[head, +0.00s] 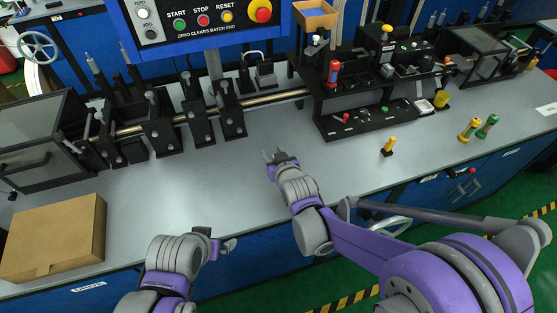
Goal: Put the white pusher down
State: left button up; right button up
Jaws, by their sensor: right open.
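I cannot make out the white pusher for certain. A small white-topped piece (317,39) stands at the left end of the black fixture (330,118), and I cannot tell whether it is the pusher. My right gripper (273,156) is open over the bare middle of the grey bench (235,185), with nothing visible between its fingers. My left gripper (229,244) is low at the bench's front edge. Its fingers are too small and turned to show whether they are open.
A small yellow-topped piece (389,145) stands on the bench right of my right gripper. A cardboard box (55,238) sits at left. A rail with black blocks (160,125) runs behind. The bench middle is clear.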

jog(key=v, duration=1.1)
jog(key=shift+s+d+p, duration=0.2)
jog(key=shift+s+p, duration=0.05)
jog(key=shift+p, duration=0.05)
jog(key=shift+d+r, duration=0.1)
